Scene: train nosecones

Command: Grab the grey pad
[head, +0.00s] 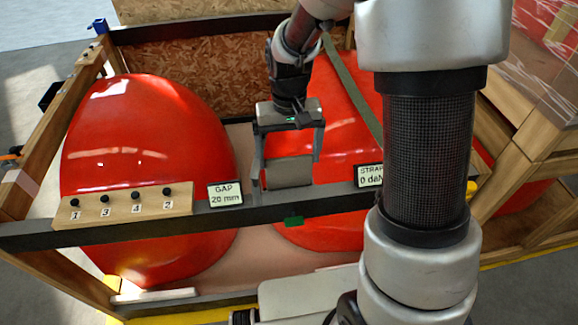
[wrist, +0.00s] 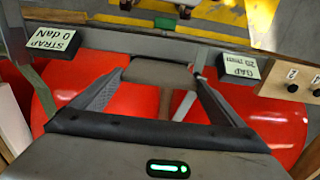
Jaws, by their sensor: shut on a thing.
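The grey pad (head: 289,174) is held between the two fingers of my gripper (head: 287,168). It is above and behind the dark front rail, in front of the right-hand red nosecone (head: 335,125). In the wrist view the pad (wrist: 158,74) spans the gap between the fingertips of my gripper (wrist: 160,80). My gripper is shut on it, with a finger at each end. Whether the pad also touches the rail or the nosecone is hard to tell.
A left red nosecone (head: 140,160) stands in the wooden crate. The dark front rail (head: 270,215) carries a GAP display (head: 225,194) reading 20 mm, a STRAP display (head: 369,176), and a wooden board with numbered knobs (head: 122,208). A strap (head: 352,90) crosses the right nosecone.

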